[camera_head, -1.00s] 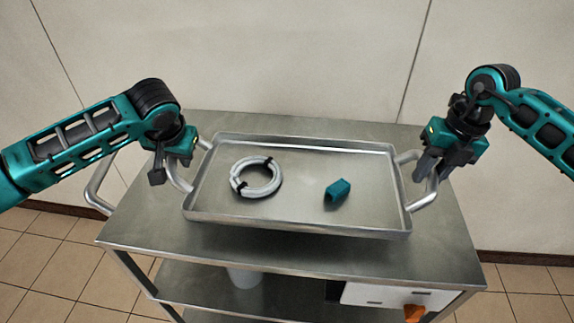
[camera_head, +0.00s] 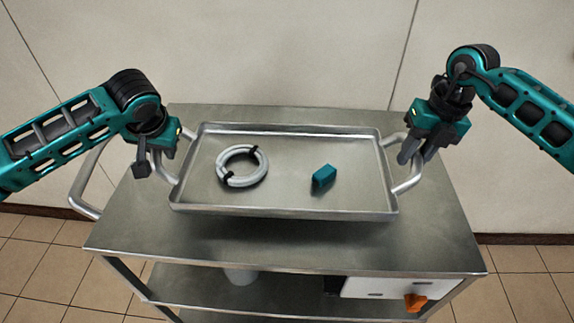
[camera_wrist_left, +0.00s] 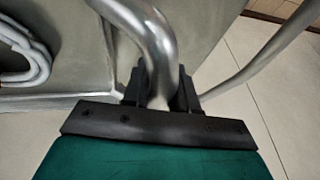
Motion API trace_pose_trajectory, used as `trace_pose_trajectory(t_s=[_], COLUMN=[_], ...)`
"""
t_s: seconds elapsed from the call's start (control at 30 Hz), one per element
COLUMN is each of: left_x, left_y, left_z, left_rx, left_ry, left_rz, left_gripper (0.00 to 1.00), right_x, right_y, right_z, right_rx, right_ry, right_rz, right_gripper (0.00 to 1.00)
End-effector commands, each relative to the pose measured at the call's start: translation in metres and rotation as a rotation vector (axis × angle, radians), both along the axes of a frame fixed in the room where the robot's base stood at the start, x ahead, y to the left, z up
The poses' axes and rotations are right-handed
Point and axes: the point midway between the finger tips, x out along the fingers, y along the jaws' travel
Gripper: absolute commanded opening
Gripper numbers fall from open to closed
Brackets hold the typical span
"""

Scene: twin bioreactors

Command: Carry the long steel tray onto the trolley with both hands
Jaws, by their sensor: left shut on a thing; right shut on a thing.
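The long steel tray (camera_head: 285,207) is over the top of the steel trolley (camera_head: 440,235), roughly level, with a handle at each short end. I cannot tell for sure whether its underside touches the trolley top. My left gripper (camera_head: 155,165) is shut on the tray's left handle. In the left wrist view, the fingers of the left gripper (camera_wrist_left: 160,88) close around the handle bar (camera_wrist_left: 150,35). My right gripper (camera_head: 413,160) is shut on the tray's right handle (camera_head: 408,183). A white coiled hose (camera_head: 224,173) with black ties and a teal block (camera_head: 322,177) lie in the tray.
The trolley's push handle (camera_head: 78,190) stands out at its left end. A white container (camera_head: 240,276) and a white box with an orange part (camera_head: 415,301) are on the lower shelf. A pale wall stands close behind.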

Motion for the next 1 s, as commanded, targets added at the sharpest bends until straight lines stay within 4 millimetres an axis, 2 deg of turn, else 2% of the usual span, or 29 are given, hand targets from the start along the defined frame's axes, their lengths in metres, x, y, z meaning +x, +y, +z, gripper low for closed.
trace_pose_trajectory(t_s=[0.27, 1.0], left_x=[0.001, 0.001], left_y=[0.002, 0.002], left_z=[-0.006, -0.043], left_rx=[0.003, 0.003], left_ry=[-0.003, -0.003], left_rz=[0.004, 0.004], left_gripper=[0.00, 0.00], right_x=[0.001, 0.001], right_y=[-0.001, -0.001], right_z=[-0.006, -0.043], right_rx=[-0.002, -0.002], right_ry=[-0.003, -0.003], right_rz=[-0.002, -0.002], right_gripper=[0.00, 0.00])
